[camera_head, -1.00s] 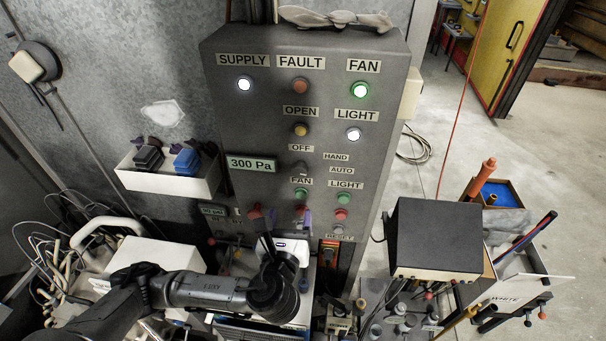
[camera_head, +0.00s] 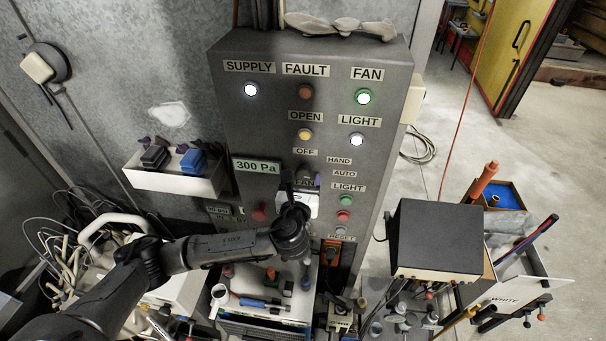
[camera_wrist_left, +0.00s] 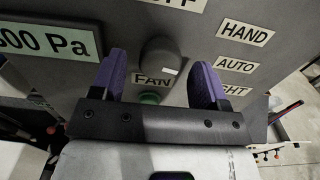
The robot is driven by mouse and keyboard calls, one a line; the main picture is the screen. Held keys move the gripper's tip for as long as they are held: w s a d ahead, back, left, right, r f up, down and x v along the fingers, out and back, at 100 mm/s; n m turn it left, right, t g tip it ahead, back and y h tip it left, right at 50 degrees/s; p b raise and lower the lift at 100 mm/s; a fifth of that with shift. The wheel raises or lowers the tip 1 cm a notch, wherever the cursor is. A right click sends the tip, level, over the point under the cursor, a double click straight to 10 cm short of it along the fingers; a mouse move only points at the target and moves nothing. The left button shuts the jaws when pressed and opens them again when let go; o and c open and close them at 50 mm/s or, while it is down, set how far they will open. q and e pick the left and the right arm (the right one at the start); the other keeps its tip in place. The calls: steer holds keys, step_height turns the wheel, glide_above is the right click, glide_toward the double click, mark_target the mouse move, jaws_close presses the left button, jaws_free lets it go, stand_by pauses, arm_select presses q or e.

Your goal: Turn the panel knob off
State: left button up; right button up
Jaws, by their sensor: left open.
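The grey control panel (camera_head: 235,130) stands upright in the head view, with OFF, HAND and AUTO labels around the knob's place. The dark round panel knob (camera_wrist_left: 158,55) shows between my fingers in the left wrist view, with a white mark at its lower right, on the side of the AUTO label (camera_wrist_left: 235,66). My left gripper (camera_wrist_left: 159,68) is open, its purple-padded fingers to either side of the knob, with gaps visible. Whether the fingertips reach around it in depth I cannot tell. My right gripper is not in view.
A green button (camera_wrist_left: 150,98) sits just below the knob, behind the gripper. Lit lamps and other buttons surround it on the panel. A white shelf (camera_head: 168,182) juts out at left. A black-topped box (camera_head: 437,235) stands at right. Cluttered equipment lies below.

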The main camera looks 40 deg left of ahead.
arm_select(q)
steer(key=shift+w+a, duration=0.35)
steer(key=shift+w, duration=0.2)
steer(key=shift+c, duration=0.5)
steer(key=c, duration=0.8)
